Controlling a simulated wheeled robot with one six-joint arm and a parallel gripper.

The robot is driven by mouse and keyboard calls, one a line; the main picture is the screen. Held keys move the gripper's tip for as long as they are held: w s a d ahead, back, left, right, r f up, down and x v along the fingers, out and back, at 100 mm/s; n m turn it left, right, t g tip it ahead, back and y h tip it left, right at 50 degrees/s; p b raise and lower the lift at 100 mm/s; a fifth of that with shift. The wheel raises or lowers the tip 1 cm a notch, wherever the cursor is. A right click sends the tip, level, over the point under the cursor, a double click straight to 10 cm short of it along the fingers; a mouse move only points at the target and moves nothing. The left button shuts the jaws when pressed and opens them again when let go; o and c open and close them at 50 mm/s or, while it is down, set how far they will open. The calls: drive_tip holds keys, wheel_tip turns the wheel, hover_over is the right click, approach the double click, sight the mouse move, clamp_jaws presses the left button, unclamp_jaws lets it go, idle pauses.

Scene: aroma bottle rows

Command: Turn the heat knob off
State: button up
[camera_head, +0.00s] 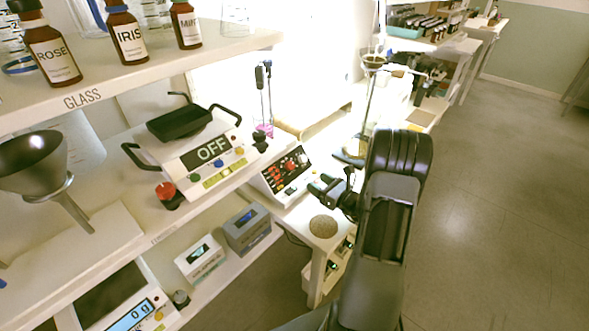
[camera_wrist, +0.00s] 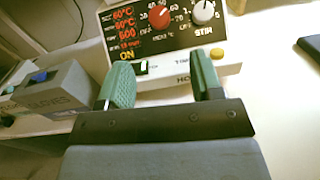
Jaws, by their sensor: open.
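The hotplate panel (camera_head: 285,173) faces my gripper (camera_head: 333,190) from the left in the head view. In the wrist view the red knob (camera_wrist: 159,17) sits on the upper part of the dark panel, with the white STIR knob (camera_wrist: 204,11) to its right. The red display (camera_wrist: 123,27) reads 60°C on its upper lines and 600 below, and yellow ON text shows under it. My gripper (camera_wrist: 163,82) is open and empty, its green-padded fingers pointing at the panel below the red knob. No finger touches either knob in the wrist view.
A device reading OFF (camera_head: 212,150) stands left of the panel on the bench. Labelled brown bottles, including IRIS (camera_head: 127,38), stand on the upper shelf. Grey boxes (camera_head: 247,228) sit on the lower shelf. Open floor (camera_head: 480,200) lies to the right.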

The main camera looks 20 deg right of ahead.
sight(292, 166)
drive_tip(key=x, duration=1.1)
drive_tip(key=shift+p, duration=0.3)
drive_tip(key=c, duration=0.9)
